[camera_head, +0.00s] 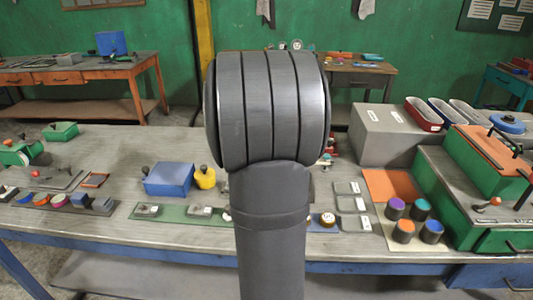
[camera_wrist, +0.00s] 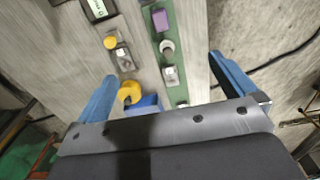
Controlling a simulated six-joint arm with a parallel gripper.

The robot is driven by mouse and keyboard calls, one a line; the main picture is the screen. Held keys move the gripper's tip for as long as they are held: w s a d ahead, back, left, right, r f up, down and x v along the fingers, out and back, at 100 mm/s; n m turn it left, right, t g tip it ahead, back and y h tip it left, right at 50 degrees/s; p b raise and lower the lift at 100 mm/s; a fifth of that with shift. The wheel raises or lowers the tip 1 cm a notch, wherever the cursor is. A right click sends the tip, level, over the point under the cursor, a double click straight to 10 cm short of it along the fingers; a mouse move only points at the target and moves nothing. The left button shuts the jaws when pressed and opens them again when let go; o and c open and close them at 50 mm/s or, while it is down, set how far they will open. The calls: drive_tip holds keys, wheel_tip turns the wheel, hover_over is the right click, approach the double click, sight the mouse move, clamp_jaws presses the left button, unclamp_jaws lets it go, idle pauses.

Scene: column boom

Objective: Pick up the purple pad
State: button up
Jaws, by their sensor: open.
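In the wrist view a small purple pad (camera_wrist: 160,20) lies near the top, on a long green strip (camera_wrist: 155,38) on the bench. My gripper (camera_wrist: 161,68) is open, with its blue fingers wide apart and nothing held between them. The pad lies beyond the fingertips in the picture, roughly midway between them sideways. In the head view my own arm blocks the middle of the bench; I cannot make out the pad or the gripper there. A purple-topped cylinder (camera_head: 396,204) stands at the right in that view.
In the wrist view a grey knobbed piece (camera_wrist: 171,74) and a pale round piece (camera_wrist: 167,47) sit on the strip. A yellow object (camera_wrist: 130,92) and a blue box (camera_wrist: 145,105) lie near the left finger. Green cases (camera_head: 470,190) fill the bench's right end.

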drive_tip(key=c, duration=0.8)
drive_tip(key=shift+c, duration=0.2)
drive_tip(key=shift+f, duration=0.1)
drive_tip(key=f, duration=2.4)
drive_tip(key=shift+d+f, duration=0.1)
drive_tip(key=shift+d, duration=0.3)
